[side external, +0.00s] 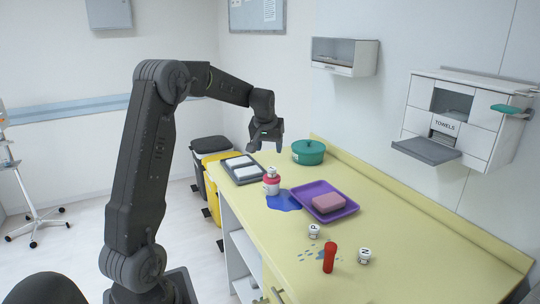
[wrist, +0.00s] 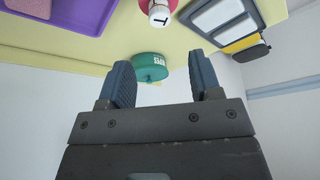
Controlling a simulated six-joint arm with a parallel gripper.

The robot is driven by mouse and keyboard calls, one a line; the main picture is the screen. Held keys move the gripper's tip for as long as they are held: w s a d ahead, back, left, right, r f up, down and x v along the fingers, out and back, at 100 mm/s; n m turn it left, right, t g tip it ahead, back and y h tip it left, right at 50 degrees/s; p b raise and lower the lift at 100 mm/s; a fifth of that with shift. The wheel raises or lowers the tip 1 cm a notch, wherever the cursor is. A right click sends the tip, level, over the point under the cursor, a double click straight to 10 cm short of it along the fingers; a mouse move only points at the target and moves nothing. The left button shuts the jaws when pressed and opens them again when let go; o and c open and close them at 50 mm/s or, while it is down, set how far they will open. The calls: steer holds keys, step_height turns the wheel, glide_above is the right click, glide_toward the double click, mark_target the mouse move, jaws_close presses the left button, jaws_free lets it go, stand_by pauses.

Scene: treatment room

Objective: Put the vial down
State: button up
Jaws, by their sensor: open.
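Three small white vials with dark letters are in the side view. The N vial (side external: 365,256) and the P vial (side external: 314,231) stand on the near part of the yellow counter. A white piece marked T (side external: 271,170) shows at the top of a red-and-white bottle (side external: 271,184); I cannot tell whether it rests on it or stands behind. The T piece also shows at the top of the wrist view (wrist: 160,16). My gripper (side external: 265,147) is open and empty above the counter's far end, apart from all of them. Its fingers (wrist: 160,65) hold nothing.
A purple tray (side external: 350,208) holds a pink sponge (side external: 328,202). A blue spill (side external: 284,200) lies beside it. A green pot (side external: 308,152) and a grey tray (side external: 246,176) with white pieces are at the far end. A red item (side external: 329,258) stands near small droplets. The right counter is clear.

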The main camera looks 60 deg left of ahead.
steer(key=s+d+r+m+t+h, duration=0.1)
steer(key=s+d+r+m, duration=0.25)
steer(key=d, duration=0.75)
steer(key=s+d+r+m+t, duration=0.15)
steer(key=s+d+r, duration=0.25)
steer(key=d, duration=0.8)
steer(key=s+d+f+m+h, duration=0.1)
steer(key=s+d+m, duration=0.1)
steer(key=s+d, duration=0.3)
steer(key=s+d+f+m+h, duration=0.1)
steer(key=s+d+f+m, duration=0.1)
steer(key=s+d, duration=0.4)
steer(key=s+m, duration=0.1)
steer(key=s, duration=0.2)
steer(key=shift+d+f, duration=0.3)
